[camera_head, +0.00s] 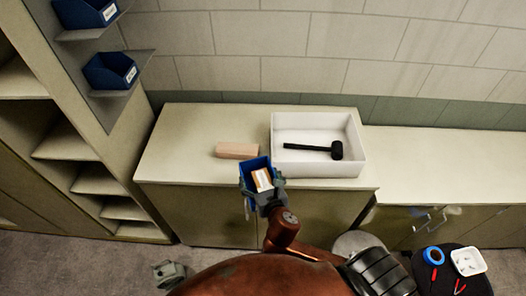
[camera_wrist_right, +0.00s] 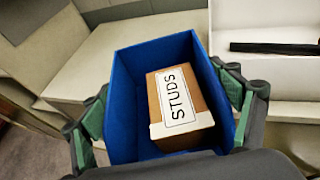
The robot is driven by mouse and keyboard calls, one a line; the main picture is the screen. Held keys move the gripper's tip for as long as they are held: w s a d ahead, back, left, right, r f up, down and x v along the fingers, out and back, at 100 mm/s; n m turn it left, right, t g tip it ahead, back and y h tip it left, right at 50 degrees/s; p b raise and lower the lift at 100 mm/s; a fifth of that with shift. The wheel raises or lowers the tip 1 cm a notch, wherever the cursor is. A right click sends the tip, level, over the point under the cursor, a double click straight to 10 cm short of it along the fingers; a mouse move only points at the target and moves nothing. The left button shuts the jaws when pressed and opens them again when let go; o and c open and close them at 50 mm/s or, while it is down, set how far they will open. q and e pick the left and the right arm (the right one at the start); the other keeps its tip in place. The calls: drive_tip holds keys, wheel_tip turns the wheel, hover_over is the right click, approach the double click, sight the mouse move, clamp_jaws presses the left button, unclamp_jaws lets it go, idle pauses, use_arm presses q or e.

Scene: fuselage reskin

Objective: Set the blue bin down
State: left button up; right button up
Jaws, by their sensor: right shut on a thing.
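The blue bin (camera_head: 254,172) is in my right gripper (camera_head: 263,188) at the front edge of the counter, left of the white tray. In the right wrist view the blue bin (camera_wrist_right: 126,100) stands between the green-padded fingers of the right gripper (camera_wrist_right: 165,112), which is shut on it. A brown and white box labelled STUDS (camera_wrist_right: 182,105) lies inside the bin. The counter top (camera_head: 190,150) is beneath or just beyond it; I cannot tell whether the bin touches it. My left gripper (camera_head: 170,273) shows partly at the lower left, away from the bin; its jaws are unclear.
A white tray (camera_head: 352,160) with a black mallet (camera_head: 322,149) stands on the counter. A tan block (camera_head: 237,150) lies left of it. Other blue bins (camera_head: 108,72) sit on shelves at the upper left. The counter's left part is clear.

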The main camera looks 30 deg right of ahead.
sight(254, 204)
drive_tip(key=s+a+f+y, duration=0.1)
drive_tip(key=s+a, duration=0.1)
drive_tip(key=s+a+f+n+y, duration=0.1)
drive_tip(key=s+a, duration=0.1)
drive_tip(key=s+a+f+n, duration=0.1)
drive_tip(key=s+f, duration=0.1)
drive_tip(key=s, duration=0.1)
drive_tip(key=shift+a+y, duration=0.4)
drive_tip(key=shift+w, duration=0.1)
